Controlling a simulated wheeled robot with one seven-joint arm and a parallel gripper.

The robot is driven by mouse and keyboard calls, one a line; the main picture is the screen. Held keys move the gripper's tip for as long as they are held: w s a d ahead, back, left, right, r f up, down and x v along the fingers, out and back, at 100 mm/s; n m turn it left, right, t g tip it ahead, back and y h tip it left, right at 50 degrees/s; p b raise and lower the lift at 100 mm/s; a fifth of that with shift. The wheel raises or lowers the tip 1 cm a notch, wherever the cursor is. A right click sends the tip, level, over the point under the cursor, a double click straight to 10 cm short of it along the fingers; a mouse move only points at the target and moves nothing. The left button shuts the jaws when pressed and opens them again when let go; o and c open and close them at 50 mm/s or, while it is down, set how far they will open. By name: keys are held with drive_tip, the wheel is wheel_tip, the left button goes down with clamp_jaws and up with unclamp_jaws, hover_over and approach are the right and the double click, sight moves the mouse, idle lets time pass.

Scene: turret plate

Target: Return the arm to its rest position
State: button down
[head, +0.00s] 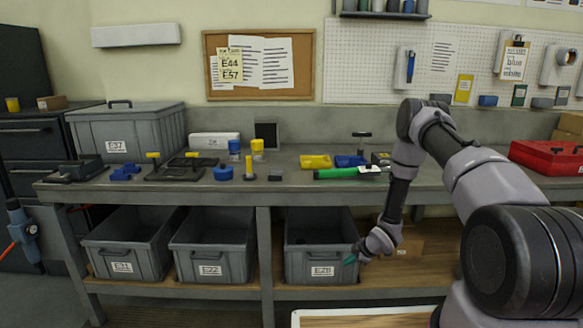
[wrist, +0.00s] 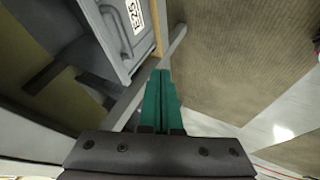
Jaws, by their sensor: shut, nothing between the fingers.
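My arm reaches from the right of the head view, bent at the elbow above the bench, with its forearm hanging down in front of the bench edge. My gripper (head: 351,259) is low, in front of the right-hand grey bin (head: 307,263) on the lower shelf. In the wrist view its green fingers (wrist: 160,98) lie together, shut and empty. A grey bin with a label (wrist: 118,40) shows beyond the fingers at the upper left of that view.
The workbench (head: 330,187) carries a large grey crate (head: 128,132), blue and yellow parts, a green-handled tool (head: 340,173) and a red case (head: 548,157). More grey bins (head: 213,246) stand on the lower shelf.

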drive_tip(key=w+d+r+m+t+h, duration=0.1)
drive_tip(key=w+d+r+m, duration=0.15)
drive_tip(key=r, duration=0.85)
drive_tip(key=w+d+r+m+h, duration=0.2)
drive_tip(key=w+d+r, duration=0.1)
drive_tip(key=r, duration=0.7)
drive_tip(key=s+d+r+m+h, duration=0.1)
drive_tip(key=s+r+m, duration=0.2)
drive_tip(key=r, duration=0.8)
drive_tip(key=s+d+r+m+h, duration=0.1)
drive_tip(key=s+r+m, duration=0.25)
drive_tip(key=r, duration=0.85)
drive_tip(key=s+a+r+m, duration=0.1)
drive_tip(key=s+r+m, duration=0.2)
drive_tip(key=s+r, duration=0.3)
drive_tip(key=s+a+r+m+y, duration=0.1)
drive_tip(key=s+r, duration=0.5)
drive_tip(key=s, duration=0.9)
drive_tip(key=s+a+r+m+y, duration=0.1)
drive_tip(key=s+a+r+m, duration=0.1)
drive_tip(key=s+r+m, duration=0.4)
drive_tip(key=s, duration=0.5)
drive_tip(key=shift+a, duration=0.4)
